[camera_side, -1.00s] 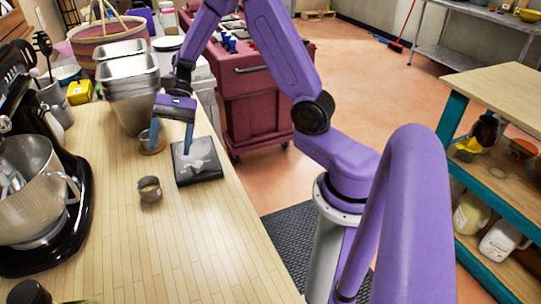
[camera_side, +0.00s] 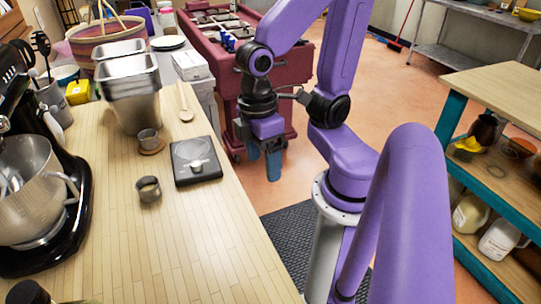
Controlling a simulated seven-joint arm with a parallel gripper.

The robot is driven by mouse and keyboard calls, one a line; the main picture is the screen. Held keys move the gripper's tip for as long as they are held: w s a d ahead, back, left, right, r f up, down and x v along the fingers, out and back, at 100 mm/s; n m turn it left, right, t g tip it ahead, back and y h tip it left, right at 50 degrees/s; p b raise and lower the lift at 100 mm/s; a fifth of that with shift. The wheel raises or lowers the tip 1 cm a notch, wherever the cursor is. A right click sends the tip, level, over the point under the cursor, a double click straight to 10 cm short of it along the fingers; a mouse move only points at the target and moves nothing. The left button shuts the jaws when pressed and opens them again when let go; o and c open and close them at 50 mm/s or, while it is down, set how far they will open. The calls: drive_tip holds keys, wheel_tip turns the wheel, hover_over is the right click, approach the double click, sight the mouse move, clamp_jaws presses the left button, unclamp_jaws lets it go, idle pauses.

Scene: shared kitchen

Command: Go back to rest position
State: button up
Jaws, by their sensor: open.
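My gripper (camera_side: 263,164) hangs pointing down off the right edge of the wooden counter (camera_side: 190,240), in front of the dark red cart (camera_side: 285,95). Its blue fingers are apart and nothing shows between them. My purple arm is folded back close to its base. A black scale (camera_side: 207,172) lies on the counter to the left of my gripper, with a small pale object (camera_side: 198,166) on it. A metal cup (camera_side: 148,189) stands left of the scale, and another small cup (camera_side: 148,140) stands on a round brown coaster behind it.
A stand mixer (camera_side: 30,190) fills the left of the counter. Stacked metal containers (camera_side: 130,95) and a wooden spoon (camera_side: 184,108) are at the back. A wooden shelf unit (camera_side: 500,95) stands at right. The floor between the counter and my base is clear, with a dark mat.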

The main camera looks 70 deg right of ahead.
drive_tip(key=shift+s+d+r+n+t, duration=0.1)
drive_tip(key=shift+s+d+n+t, duration=0.2)
drive_tip(key=shift+s+n+t, duration=0.55)
drive_tip(key=shift+w+n+g, duration=0.15)
drive_tip(key=shift+n+g, duration=0.1)
drive_tip(key=shift+g, duration=0.1)
idle(0.5)
